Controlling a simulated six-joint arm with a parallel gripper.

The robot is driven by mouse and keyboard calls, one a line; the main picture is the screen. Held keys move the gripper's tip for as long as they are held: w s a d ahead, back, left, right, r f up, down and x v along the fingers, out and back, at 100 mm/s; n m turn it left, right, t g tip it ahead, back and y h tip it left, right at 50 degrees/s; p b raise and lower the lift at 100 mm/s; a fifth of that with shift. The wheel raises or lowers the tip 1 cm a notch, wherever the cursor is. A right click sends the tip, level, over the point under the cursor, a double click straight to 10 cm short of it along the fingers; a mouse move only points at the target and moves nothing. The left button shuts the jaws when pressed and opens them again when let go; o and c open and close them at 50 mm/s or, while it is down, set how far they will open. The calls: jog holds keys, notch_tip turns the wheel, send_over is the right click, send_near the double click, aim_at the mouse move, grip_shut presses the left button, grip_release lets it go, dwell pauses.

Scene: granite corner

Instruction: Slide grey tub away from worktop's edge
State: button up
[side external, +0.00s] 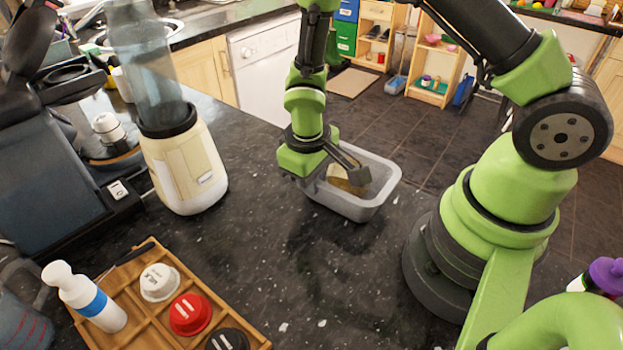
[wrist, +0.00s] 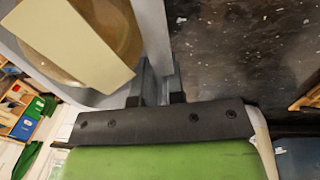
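The grey tub (side external: 378,204) stands upright on the dark speckled worktop (side external: 268,215) at its far edge, with the floor showing behind it. How much of the tub overhangs is hidden. A tan, block-like item (side external: 347,181) lies inside; in the wrist view it is a cream slab (wrist: 75,38) beside a rounded amber thing. My gripper (side external: 352,172) is over the tub's left side. In the wrist view my two fingers (wrist: 157,84) sit close together on either side of the tub's wall (wrist: 152,30) and appear shut on it.
A cream blender (side external: 187,170) stands to the left. A wooden tray (side external: 140,322) with several lidded pots and a white bottle (side external: 85,297) is at the front left. A purple-capped bottle (side external: 606,275) is at the right. The worktop between tray and tub is clear.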

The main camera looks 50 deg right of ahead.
jog(key=shift+f, duration=0.3)
grip_shut()
jog(key=shift+w+a, duration=0.1)
jog(key=shift+a, duration=5.7)
